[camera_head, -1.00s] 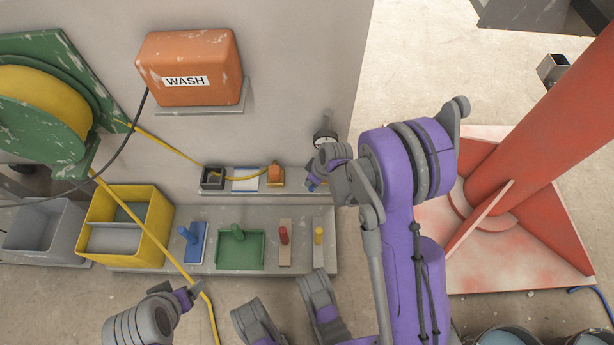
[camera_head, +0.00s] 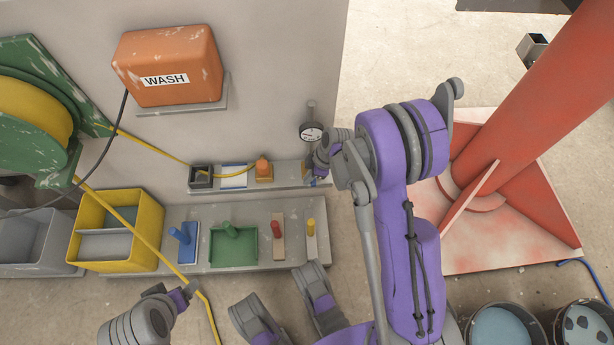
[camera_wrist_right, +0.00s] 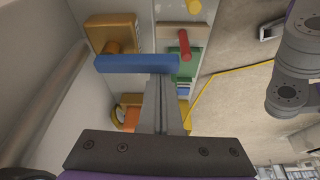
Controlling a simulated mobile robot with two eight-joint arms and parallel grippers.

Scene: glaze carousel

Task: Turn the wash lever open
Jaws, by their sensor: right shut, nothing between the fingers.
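A blue bar (camera_wrist_right: 150,64), which looks like the lever handle, lies crosswise at my right fingertips in the wrist view. My right gripper (camera_wrist_right: 163,84) is shut and empty, with its tips at or just under the bar; I cannot tell whether they touch. In the head view my right gripper (camera_head: 318,170) is at the right end of the small wall shelf, and only a scrap of blue (camera_head: 309,182) shows there. The orange WASH box (camera_head: 170,68) is on the wall at upper left. My left gripper (camera_head: 190,289) is low, near the yellow hose; its jaws are unclear.
A round gauge (camera_head: 312,132) is on the wall just above my right gripper. An orange block (camera_head: 264,169) and a black box (camera_head: 201,177) stand on the shelf. The lower ledge (camera_head: 265,213) holds pegged blocks. A red column (camera_head: 520,110) stands at right.

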